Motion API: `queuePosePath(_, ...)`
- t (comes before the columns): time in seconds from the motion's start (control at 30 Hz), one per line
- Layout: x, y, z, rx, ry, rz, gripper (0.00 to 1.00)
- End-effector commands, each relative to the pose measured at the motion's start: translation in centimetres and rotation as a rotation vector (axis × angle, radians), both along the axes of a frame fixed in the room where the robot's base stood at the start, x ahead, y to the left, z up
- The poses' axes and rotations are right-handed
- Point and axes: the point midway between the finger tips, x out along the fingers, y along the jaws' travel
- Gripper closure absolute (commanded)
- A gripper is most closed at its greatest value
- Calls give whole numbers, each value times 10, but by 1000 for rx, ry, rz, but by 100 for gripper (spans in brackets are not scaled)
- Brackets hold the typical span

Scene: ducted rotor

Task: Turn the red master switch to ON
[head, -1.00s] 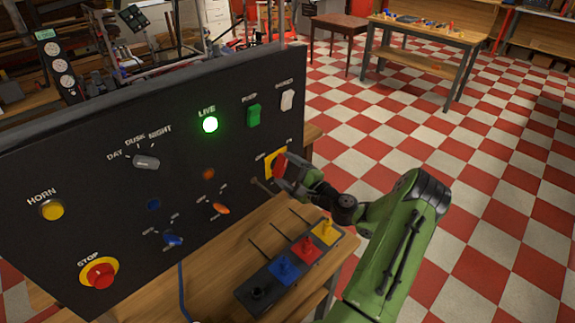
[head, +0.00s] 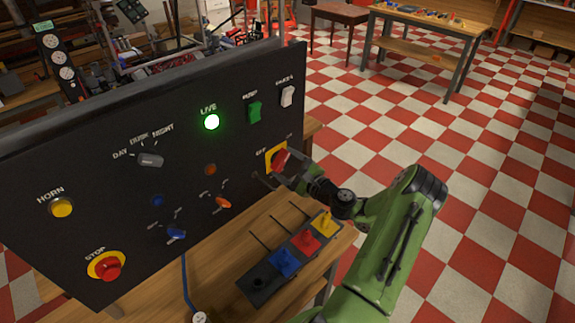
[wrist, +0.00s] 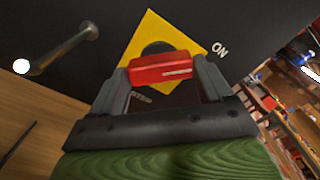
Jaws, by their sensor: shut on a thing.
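The red master switch (wrist: 160,68) is a red bar handle on a yellow square plate (wrist: 147,32) on the black panel. In the wrist view the ON label (wrist: 219,49) is at the plate's right; a second label below is mostly hidden by my gripper. My gripper (wrist: 162,72) is shut on the red handle, one finger at each end. In the head view the red switch (head: 281,159) is at the panel's right end, with my gripper (head: 284,168) coming from the right. The green LIVE lamp (head: 211,122) is lit.
A metal peg (wrist: 65,45) sticks out of the panel left of the switch. Other controls, including the red stop button (head: 109,269) and yellow horn button (head: 61,208), are on the panel.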

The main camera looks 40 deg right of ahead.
Motion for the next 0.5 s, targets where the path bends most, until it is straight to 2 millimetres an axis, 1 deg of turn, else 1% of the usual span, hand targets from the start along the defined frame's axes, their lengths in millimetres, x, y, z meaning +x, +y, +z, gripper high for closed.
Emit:
queuePosePath(0.1,-1,1,-2,8,4,0,52)
queuePosePath(0.13,-1,1,-2,8,4,0,17)
queuePosePath(0.23,-1,0,-2,6,4,1,1)
queuePosePath(0.27,0,0,-2,6,3,0,0)
queuePosePath(0.5,-3,0,-1,4,2,-1,0)
